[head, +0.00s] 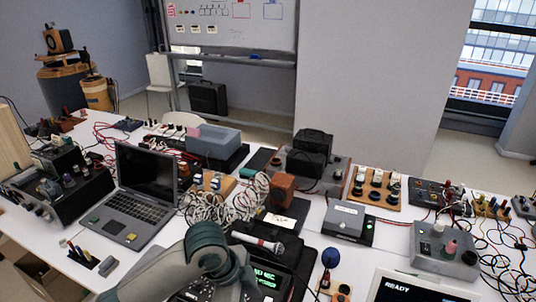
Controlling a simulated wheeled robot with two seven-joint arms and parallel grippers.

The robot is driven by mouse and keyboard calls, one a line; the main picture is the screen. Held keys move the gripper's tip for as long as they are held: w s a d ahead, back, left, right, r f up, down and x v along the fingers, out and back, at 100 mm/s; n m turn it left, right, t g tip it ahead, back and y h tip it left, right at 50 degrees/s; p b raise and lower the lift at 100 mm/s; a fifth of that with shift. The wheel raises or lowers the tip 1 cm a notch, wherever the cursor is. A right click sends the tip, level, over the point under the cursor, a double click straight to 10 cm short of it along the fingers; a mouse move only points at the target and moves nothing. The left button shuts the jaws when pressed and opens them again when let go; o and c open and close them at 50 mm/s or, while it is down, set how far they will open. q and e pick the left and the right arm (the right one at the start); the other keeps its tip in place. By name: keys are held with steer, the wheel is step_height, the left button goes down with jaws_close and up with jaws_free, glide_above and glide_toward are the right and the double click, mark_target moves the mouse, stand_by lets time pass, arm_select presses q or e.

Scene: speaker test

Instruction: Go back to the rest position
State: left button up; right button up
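A grey and dark teal arm link of mine (205,250) rises at the bottom centre, bent over the near edge of the white table. It comes in from the lower left and covers part of a dark device with a lit green display (268,277). No fingertips show, so neither of my grippers is in view. My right arm does not show either. I cannot see anything held.
The table is crowded. An open laptop (137,208) stands left, with pens (80,250) before it. A microphone (257,242), a small speaker (282,190) and tangled cables (215,205) lie mid-table. A grey control box (443,249) and a "READY" screen (415,291) are right.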

arm_select(q)
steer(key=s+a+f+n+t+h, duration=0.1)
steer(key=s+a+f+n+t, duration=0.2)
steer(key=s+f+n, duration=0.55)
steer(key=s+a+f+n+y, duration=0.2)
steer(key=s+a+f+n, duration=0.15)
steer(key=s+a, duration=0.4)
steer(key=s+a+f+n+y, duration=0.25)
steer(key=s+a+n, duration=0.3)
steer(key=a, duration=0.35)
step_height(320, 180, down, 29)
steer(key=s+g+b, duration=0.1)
steer(key=b, duration=0.1)
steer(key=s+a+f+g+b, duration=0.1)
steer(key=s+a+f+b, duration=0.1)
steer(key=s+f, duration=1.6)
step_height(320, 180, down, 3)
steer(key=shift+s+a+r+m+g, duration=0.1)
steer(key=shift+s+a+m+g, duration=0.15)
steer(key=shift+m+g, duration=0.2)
